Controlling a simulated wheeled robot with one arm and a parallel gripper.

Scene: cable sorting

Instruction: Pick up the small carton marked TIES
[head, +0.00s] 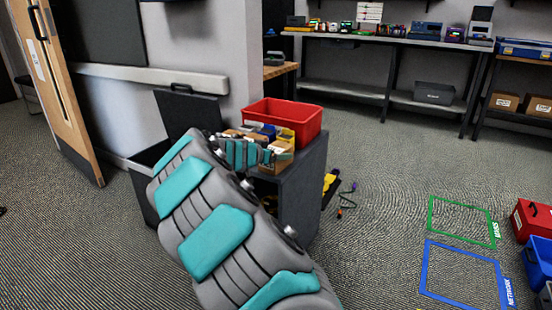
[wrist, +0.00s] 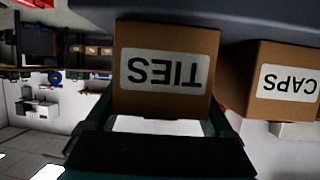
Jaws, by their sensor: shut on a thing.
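The small carton marked TIES (wrist: 165,38) is a brown box with a white label, upside down in the wrist view. My gripper (wrist: 163,108) has its fingers on either side of this carton and is shut on it. A dark grey surface lies along the carton's bottom side; I cannot tell if the two touch. In the head view my gripper (head: 279,154) is over the dark grey cabinet (head: 300,195), and my arm hides much of the cabinet top.
A carton marked CAPS (wrist: 286,82) stands close beside the TIES carton. A red bin (head: 297,116) sits behind my gripper on the cabinet. A dark open-lidded bin (head: 143,200) stands left of the cabinet. Floor outlines in green (head: 431,213) and blue (head: 425,265) lie right.

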